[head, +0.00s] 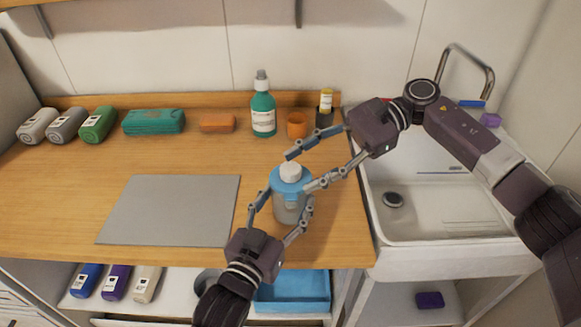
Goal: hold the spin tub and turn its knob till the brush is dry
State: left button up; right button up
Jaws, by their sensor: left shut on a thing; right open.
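The spin tub (290,212) stands upright on the wooden counter near its right end. It has a clear body, a blue lid (291,181) and a white knob (290,169) on top. My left gripper (283,208) is shut around the tub's body from the front. My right gripper (298,172) is open, with its fingers on either side of the knob, one behind it and one in front near the lid. I cannot tell whether they touch the knob. The brush cannot be made out inside the tub.
A grey mat (170,210) lies left of the tub. A teal bottle (263,108), an orange cup (296,124) and a dark holder with a yellow-labelled tube (325,105) stand behind. The sink (440,215) is to the right. Rolled towels (98,124) line the back left.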

aim_at(291, 167)
jog(key=w+d+f+m+t+y, duration=0.2)
jog(key=d+m+t+y, duration=0.3)
jog(key=d+m, duration=0.3)
jog(key=shift+n, duration=0.3)
jog(key=a, duration=1.1)
jog(key=shift+a+f, duration=0.1)
jog(key=shift+f, duration=0.1)
jog(key=shift+c, duration=0.7)
jog(key=c, duration=1.1)
